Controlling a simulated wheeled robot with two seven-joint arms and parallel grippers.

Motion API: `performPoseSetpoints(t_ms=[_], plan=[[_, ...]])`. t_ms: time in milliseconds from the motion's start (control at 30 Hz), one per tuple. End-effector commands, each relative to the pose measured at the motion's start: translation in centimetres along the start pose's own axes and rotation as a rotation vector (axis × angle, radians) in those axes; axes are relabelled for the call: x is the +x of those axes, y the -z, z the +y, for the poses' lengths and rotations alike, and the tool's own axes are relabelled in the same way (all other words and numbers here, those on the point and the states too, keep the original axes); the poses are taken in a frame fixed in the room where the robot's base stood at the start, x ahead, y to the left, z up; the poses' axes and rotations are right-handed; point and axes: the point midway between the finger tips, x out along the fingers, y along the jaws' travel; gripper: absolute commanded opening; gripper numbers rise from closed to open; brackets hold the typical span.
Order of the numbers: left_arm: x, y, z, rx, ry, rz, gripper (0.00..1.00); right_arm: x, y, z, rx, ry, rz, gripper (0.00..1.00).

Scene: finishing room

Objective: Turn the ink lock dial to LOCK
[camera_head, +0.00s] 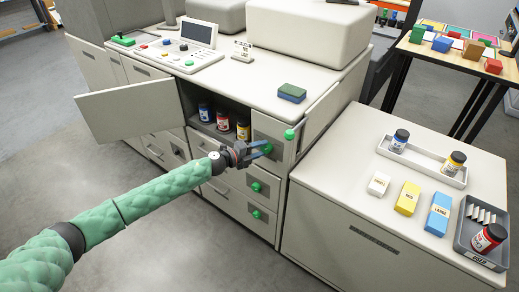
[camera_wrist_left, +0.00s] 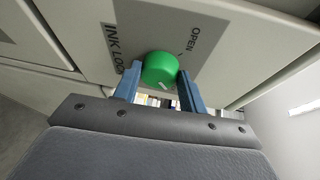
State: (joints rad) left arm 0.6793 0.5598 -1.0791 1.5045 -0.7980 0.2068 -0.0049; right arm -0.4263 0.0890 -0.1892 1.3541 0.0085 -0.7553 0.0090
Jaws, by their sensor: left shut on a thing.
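The green ink lock dial (camera_head: 267,148) sits on a grey plate on the cabinet front, right of the open ink compartment. In the left wrist view the dial (camera_wrist_left: 158,66) shows "OPEN" printed at its right and "INK LOCK", partly covered, at its left. A short white mark shows on the dial's lower part. No LOCK position is readable apart from that title. My left gripper (camera_head: 262,149) is shut on the dial, with one blue finger on each side. My right gripper is not in view.
A cabinet door (camera_head: 130,103) stands open left of the compartment, which holds several ink bottles (camera_head: 223,120). Another opened panel (camera_head: 316,113) with a green-tipped handle (camera_head: 289,134) stands close right of the dial. More green knobs (camera_head: 256,186) lie below. A lower side cabinet (camera_head: 355,225) stands at the right.

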Motion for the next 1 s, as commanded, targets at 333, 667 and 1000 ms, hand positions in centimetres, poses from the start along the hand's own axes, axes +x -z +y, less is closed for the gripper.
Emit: performPoseSetpoints(t_ms=[333, 667, 1000], plan=[[0.0, 0.1, 0.2, -0.001, -0.002, 0.002, 0.63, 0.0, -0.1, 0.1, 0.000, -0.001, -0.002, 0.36], [-0.5, 0.0, 0.2, 0.000, -0.001, 0.000, 0.63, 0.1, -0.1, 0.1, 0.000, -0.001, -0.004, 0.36], [-4.5, 0.0, 0.4, 0.000, -0.002, 0.001, 0.63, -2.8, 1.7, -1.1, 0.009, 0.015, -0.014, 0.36]])
